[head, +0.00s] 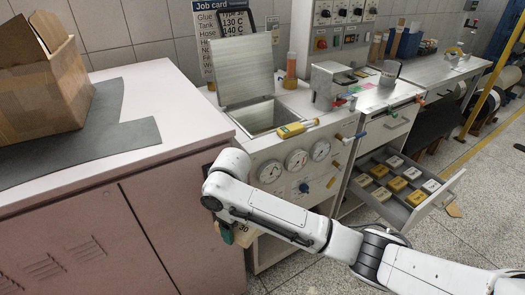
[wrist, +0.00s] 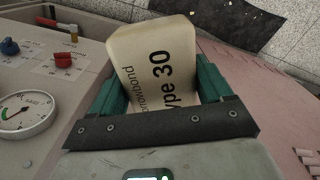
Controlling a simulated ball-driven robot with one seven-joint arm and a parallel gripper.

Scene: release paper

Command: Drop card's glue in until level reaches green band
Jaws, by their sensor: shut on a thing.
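My gripper (head: 228,232) is shut on a cream block (wrist: 156,62) printed "Type 30" and "...rowbond" in the wrist view. The block sits between the green jaws. In the head view the block (head: 246,235) hangs low in front of the machine, below the tank's rim. The tank (head: 258,118) has its lid (head: 242,68) raised; its inside looks grey and I cannot make out a glue level. The job card (head: 228,30) on the wall reads "Glue Type 30", with "140 C" below.
An open drawer (head: 433,203) holds several white and yellow blocks at right. Dials (head: 297,160) line the front. A pink cabinet (head: 90,235) with a cardboard box (head: 45,85) stands at left.

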